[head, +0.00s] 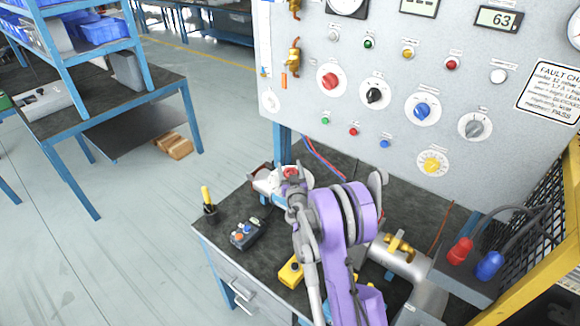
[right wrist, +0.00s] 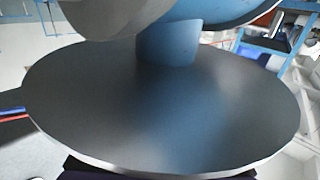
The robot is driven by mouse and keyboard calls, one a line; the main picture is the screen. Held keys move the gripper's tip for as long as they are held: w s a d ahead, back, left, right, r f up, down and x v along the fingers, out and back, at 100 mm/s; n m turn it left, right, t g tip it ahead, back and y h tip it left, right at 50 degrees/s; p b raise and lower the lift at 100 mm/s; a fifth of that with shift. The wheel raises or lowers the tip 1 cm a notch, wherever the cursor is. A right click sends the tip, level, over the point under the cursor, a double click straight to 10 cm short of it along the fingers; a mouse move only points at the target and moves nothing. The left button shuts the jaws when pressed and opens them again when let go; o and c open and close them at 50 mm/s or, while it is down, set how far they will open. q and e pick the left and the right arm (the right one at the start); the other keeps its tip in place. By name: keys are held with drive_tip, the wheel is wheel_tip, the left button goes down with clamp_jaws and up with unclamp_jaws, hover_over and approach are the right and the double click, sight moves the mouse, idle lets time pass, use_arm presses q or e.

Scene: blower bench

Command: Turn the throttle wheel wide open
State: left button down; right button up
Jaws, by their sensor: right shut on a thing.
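My right arm reaches up from the bottom of the head view. My right gripper (head: 293,181) is at its far end, low over the bench and in front of the panel. It is shut on what looks like the throttle wheel, a red round part (head: 290,172) on a whitish body (head: 267,182). The gripper hides much of this part, so I cannot tell how far it is turned. In the right wrist view a large dark grey disc (right wrist: 160,110) with a blue post behind it fills the picture; fingertips do not show there. My left gripper is not in view.
The control panel (head: 330,110) with coloured knobs stands behind the bench. A silver cylinder (head: 405,268) and a yellow mesh guard (head: 545,240) stand at the right.

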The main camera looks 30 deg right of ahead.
drive_tip(key=shift+r, duration=0.1)
drive_tip(key=o, duration=1.4)
drive_tip(key=v, duration=1)
drive_tip(key=shift+s+a, duration=0.15)
drive_tip(key=shift+s, duration=0.2)
